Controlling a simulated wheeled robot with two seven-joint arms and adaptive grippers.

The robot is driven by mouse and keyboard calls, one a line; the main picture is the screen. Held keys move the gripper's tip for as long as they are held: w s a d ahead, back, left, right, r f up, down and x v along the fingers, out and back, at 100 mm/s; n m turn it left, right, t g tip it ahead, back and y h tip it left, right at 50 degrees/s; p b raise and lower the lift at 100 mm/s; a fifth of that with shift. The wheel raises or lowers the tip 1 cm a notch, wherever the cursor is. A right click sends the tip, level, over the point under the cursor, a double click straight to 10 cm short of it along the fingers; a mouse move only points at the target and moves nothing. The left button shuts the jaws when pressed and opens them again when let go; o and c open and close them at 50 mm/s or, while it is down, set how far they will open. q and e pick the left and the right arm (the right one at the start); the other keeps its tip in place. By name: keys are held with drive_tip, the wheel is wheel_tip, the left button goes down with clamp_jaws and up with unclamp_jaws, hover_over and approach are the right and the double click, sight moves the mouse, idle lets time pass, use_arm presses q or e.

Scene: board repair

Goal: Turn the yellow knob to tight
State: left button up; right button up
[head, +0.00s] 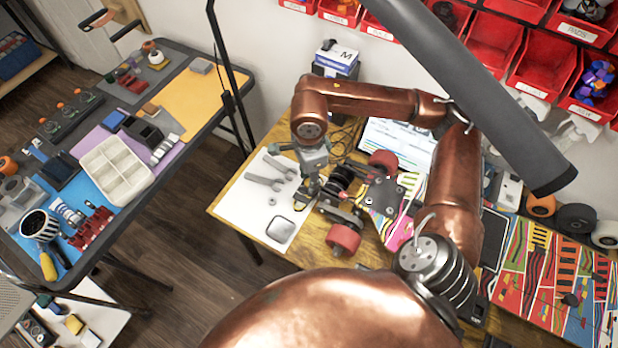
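My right gripper (309,194) points down over the left part of the workbench, beside the skateboard truck. Its fingers are small and dark in this view, so I cannot tell whether they are open or holding anything. I cannot clearly make out a yellow knob; a small yellowish patch shows low by the fingers, too small to identify. The skateboard truck (340,212) has red wheels (343,238) and lies by a colourful deck piece (391,205). My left gripper is not in view.
Wrenches (268,178) lie on a white mat (244,207) left of the gripper. A laptop-like screen (400,138) stands behind. Red bins (539,58) hang on the wall. A side table (205,118) with trays stands left, across a floor gap. A patterned board (545,265) lies right.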

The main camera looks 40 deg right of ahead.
drive_tip(key=shift+r, duration=0.2)
wheel_tip(320, 180, up, 12)
drive_tip(key=shift+f, duration=0.2)
idle(0.3)
